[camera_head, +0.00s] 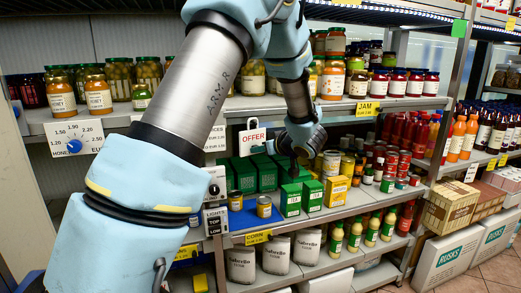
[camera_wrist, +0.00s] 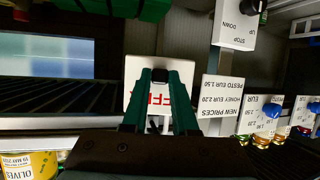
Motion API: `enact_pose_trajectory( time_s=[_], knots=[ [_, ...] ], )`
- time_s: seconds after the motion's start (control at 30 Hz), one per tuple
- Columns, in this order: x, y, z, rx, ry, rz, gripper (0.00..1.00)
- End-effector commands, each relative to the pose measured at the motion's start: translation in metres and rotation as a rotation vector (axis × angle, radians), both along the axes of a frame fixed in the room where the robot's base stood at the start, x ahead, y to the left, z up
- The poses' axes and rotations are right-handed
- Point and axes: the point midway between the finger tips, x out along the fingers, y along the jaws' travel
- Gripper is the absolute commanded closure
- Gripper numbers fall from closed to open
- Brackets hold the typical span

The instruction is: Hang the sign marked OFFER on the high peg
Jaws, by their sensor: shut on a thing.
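The white sign (camera_head: 251,141) with red OFFER lettering is up in front of the shelves, by the shelf edge, in the head view. A small loop shows above its top edge. My gripper (camera_head: 268,148) is at the sign's right side, shut on it. In the wrist view the sign (camera_wrist: 136,75) is upside down behind my two green fingers (camera_wrist: 159,105), which hide part of its lettering. A dark piece shows between the fingertips; I cannot tell what it is. I cannot make out the high peg in either view.
A NEW PRICES card (camera_wrist: 222,97) is beside the sign, with an UP/STOP/DOWN box (camera_wrist: 237,24) near it. A price dial panel (camera_head: 74,137) is on the left shelf edge. Jars (camera_head: 98,96) fill the upper shelf; green boxes (camera_head: 290,200) stand below my gripper.

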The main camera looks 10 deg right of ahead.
Motion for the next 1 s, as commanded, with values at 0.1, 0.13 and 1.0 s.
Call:
enact_pose_trajectory(
  time_s=[0.1, 0.13, 1.0],
  knots=[
    [0.000, 0.000, 0.000, 0.000, 0.000, 0.000, 1.00],
    [0.000, 0.000, 0.000, 0.000, 0.000, 0.000, 1.00],
    [-0.021, -0.010, 0.007, -0.002, -0.002, -0.004, 0.38]
  ],
)
